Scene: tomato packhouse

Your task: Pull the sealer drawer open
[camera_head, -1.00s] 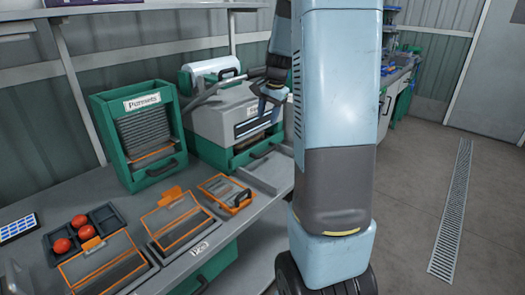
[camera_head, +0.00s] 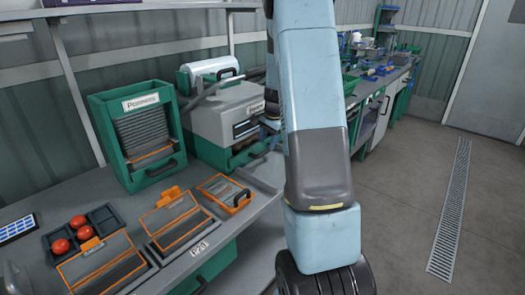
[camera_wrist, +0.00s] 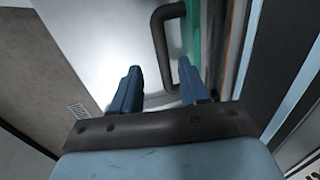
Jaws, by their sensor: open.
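The sealer (camera_head: 222,118) is a light grey box on a green base, on the bench in the head view. Its green drawer front is low on the right side, with a dark handle (camera_head: 257,151) partly beside my arm. The head view does not settle how far the drawer is out. In the wrist view the dark bent handle (camera_wrist: 161,38) stands against a green face (camera_wrist: 194,32). My gripper (camera_wrist: 160,88) is open, its two blue fingers apart, with the handle ahead and between them. The gap in depth is unclear. My arm hides most of the gripper in the head view.
A green punnet dispenser (camera_head: 95,125) stands left of the sealer. Orange-framed trays (camera_head: 158,222) and a dark tray (camera_head: 72,234) with red tomatoes lie on the near bench. The floor on the right is clear.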

